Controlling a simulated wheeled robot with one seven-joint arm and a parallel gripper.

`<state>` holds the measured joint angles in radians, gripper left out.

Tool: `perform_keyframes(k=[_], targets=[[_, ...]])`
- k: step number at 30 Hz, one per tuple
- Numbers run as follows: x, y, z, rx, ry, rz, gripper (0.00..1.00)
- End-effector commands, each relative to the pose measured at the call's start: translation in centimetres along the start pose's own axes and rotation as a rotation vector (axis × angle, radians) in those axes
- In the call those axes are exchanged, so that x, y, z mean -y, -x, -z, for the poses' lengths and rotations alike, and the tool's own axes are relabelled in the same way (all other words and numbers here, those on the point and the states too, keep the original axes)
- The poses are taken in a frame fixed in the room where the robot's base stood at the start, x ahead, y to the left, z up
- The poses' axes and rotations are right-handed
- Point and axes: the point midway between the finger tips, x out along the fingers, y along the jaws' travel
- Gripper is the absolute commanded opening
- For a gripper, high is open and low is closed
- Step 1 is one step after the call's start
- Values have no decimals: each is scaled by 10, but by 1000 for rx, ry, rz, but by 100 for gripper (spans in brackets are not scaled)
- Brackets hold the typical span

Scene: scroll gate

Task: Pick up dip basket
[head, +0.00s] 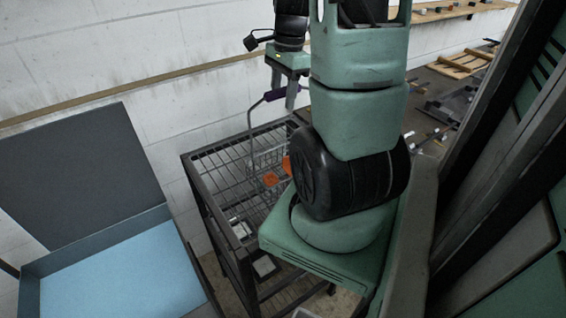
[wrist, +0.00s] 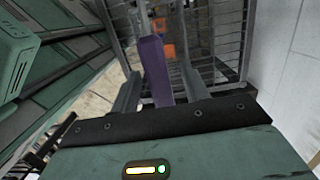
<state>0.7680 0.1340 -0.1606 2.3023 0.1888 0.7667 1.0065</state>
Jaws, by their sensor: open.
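The dip basket (head: 258,150) is a wire basket on a black rack, with a raised purple grip (head: 274,95) on its handle. My arm hides its right part. My gripper (head: 283,88) is at the purple grip, above the basket. In the wrist view the purple grip (wrist: 153,72) lies between the two fingers of my open gripper (wrist: 158,74), with a gap on the right and a narrower one on the left. The basket's wire sides (wrist: 218,38) show beyond it. Orange pieces (head: 271,179) show in or behind the basket.
The black wire-topped rack (head: 205,170) stands against the white block wall (head: 190,60). A blue-bottomed open bin (head: 120,275) with a dark raised panel is at the left. A wooden pallet (head: 462,65) and loose items lie on the floor at the back right.

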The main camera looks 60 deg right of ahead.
Motion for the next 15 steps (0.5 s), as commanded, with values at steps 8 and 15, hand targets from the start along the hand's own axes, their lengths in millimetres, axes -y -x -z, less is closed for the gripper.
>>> perform_keyframes(k=[8, 15], targets=[[0, -2, 0, 0, 0, 1, 34], [1, -1, 0, -1, 0, 3, 0]])
